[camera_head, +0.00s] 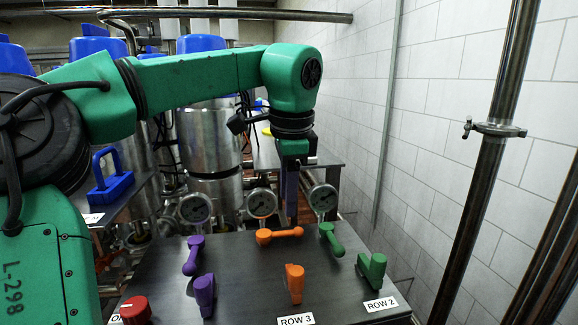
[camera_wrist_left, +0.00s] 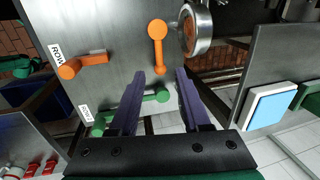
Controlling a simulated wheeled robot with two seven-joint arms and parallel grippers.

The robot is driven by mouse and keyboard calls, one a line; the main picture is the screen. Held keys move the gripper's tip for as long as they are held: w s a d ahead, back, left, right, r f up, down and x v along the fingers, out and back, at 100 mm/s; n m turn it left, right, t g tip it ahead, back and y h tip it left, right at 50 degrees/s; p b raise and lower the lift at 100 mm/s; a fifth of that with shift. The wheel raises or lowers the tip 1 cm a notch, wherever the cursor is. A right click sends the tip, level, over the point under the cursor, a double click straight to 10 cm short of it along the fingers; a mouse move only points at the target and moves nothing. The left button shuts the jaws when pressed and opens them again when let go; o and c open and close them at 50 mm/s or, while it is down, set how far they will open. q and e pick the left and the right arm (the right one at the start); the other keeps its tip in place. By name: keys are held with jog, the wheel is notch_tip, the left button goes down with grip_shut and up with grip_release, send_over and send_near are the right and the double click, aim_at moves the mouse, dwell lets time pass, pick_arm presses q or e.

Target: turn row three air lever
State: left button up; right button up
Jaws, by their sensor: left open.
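The row three label (camera_head: 295,320) is at the front of the dark metal panel. Behind it are two orange levers: a near one (camera_head: 295,284) standing up from the panel, and a far one (camera_head: 278,236) lying across, its free end to the right. My left gripper (camera_head: 291,208), with purple fingers, points down behind the far orange lever in the head view. In the left wrist view my left gripper (camera_wrist_left: 160,72) is open, and the far orange lever (camera_wrist_left: 158,47) ends close to the gap between the fingertips. I see no contact. Which lever is for air is not marked legibly.
Purple levers (camera_head: 194,256) stand left and green levers (camera_head: 331,238) right, by the row two label (camera_head: 381,304). Several pressure gauges (camera_head: 262,203) line the panel's back edge. A red knob (camera_head: 135,311) is front left. A steel pipe (camera_head: 487,165) stands at right.

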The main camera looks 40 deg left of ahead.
pick_arm(q)
notch_tip(320, 180, up, 7)
jog(key=d+p, duration=0.1)
jog(key=shift+s, duration=0.45)
jog(key=shift+d, duration=0.1)
